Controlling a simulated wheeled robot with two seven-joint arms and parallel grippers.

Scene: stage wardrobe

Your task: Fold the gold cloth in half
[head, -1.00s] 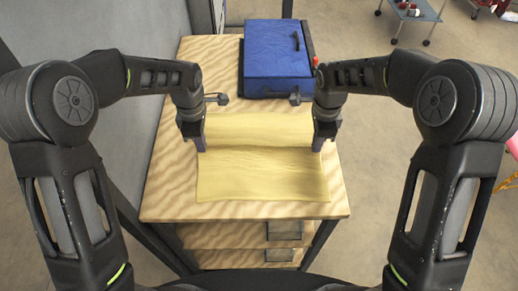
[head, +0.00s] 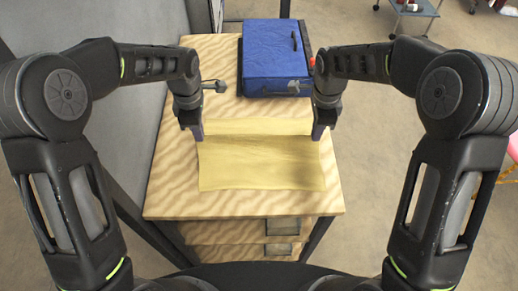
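The gold cloth (head: 262,165) lies on a wood-grain table and is partly doubled over. Its near layer runs from a fold at the near side up to an edge stretched between my grippers. Beyond that edge a narrow strip of the lower layer shows. My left gripper (head: 198,136) is shut on the left corner of this edge, and my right gripper (head: 318,135) is shut on the right corner. Both point down, close above the lower layer. The fingertips are small in the view, and what lies under the top layer is hidden.
The table (head: 270,205) has bare margins at its left and near sides. A blue case (head: 268,60) with a dark handle stands at the table's back right, just beyond the cloth. A grey wall is at the left; a cart (head: 412,8) stands on the floor at far right.

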